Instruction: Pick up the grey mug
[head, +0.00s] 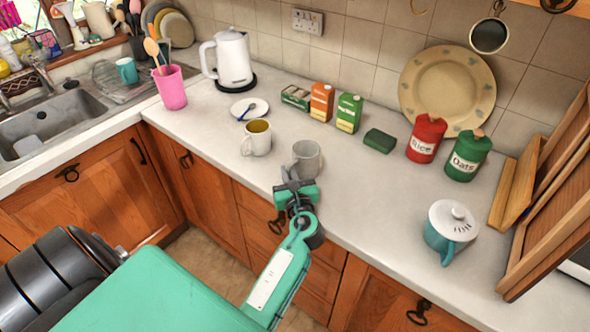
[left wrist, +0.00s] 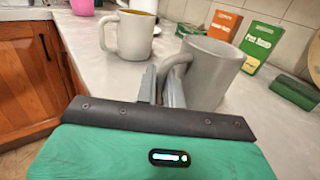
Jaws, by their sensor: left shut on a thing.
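The grey mug (head: 306,158) stands upright near the front edge of the worktop. In the left wrist view the grey mug (left wrist: 210,72) is just beyond the fingers, with its handle between them. My left gripper (head: 293,184) is shut on the grey mug's handle; in the left wrist view the fingertips (left wrist: 162,82) reach up to the handle. Part of the handle is hidden by the fingers. I cannot tell any gap between the mug's base and the worktop. My right gripper is not in view.
A white mug (head: 257,137) with yellowish contents stands close on the left. A saucer (head: 249,109), an orange box (head: 322,102), a green box (head: 349,112) and a dark green block (head: 380,141) are behind. The worktop (head: 370,200) to the right is clear up to a teal pot (head: 451,228).

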